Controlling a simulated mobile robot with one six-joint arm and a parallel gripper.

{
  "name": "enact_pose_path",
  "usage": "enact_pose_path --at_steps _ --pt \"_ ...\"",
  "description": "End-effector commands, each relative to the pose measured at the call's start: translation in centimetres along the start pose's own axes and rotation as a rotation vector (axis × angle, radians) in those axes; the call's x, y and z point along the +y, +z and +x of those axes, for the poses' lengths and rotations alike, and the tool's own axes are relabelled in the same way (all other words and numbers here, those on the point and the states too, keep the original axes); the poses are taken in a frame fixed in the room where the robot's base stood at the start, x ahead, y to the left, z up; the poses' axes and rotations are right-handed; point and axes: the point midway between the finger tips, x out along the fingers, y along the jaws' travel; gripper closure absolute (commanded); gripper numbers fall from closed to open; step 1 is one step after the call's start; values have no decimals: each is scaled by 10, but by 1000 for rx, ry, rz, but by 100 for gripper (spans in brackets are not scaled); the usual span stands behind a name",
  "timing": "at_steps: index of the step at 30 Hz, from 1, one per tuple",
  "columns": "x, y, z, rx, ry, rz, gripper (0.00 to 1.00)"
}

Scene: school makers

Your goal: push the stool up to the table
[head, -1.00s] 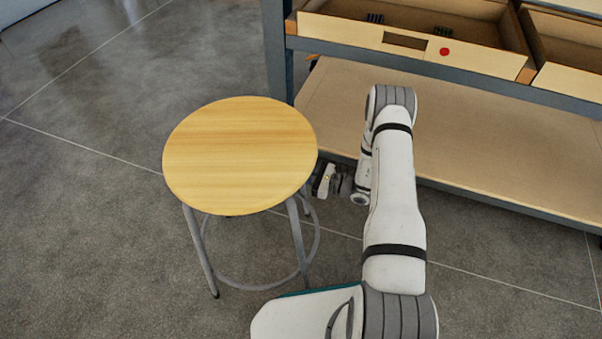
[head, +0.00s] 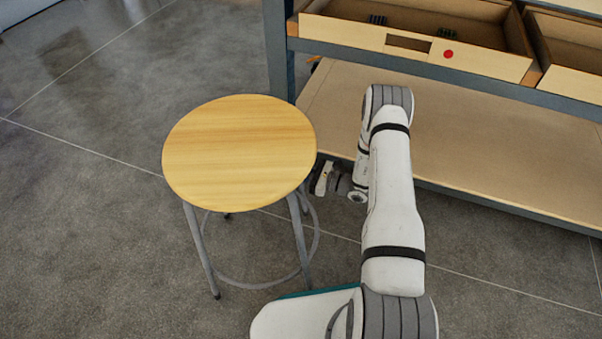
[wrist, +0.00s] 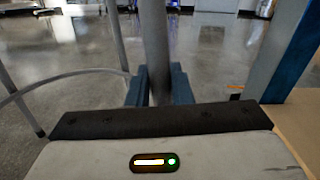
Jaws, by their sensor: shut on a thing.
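The stool (head: 238,150) has a round light wood seat and grey metal legs with a ring. It stands upright on the floor left of my arm in the head view. My gripper (wrist: 160,85) is shut on one of the stool's grey legs (wrist: 154,40), with a blue finger on each side of it. In the head view the gripper's tips are partly hidden by the seat edge. The table (head: 480,150), a workbench with a blue-grey frame and a low wood shelf, stands at the right and back. The stool is apart from its near corner post.
An open drawer (head: 414,42) with a red dot sticks out of the bench, with a second drawer (head: 575,78) to its right. The bench's post (wrist: 291,40) is close on the right in the wrist view. Grey tiled floor (head: 85,190) is clear at the left.

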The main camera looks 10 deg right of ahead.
Motion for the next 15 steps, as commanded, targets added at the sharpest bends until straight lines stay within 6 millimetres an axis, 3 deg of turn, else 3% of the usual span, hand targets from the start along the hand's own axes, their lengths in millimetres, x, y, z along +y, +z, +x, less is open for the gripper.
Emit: enact_pose_path --at_steps 10,11,15 --pt "0 0 5 1 2 2 100" --pt "0 0 5 1 2 2 79" --pt "0 0 4 1 1 2 68"
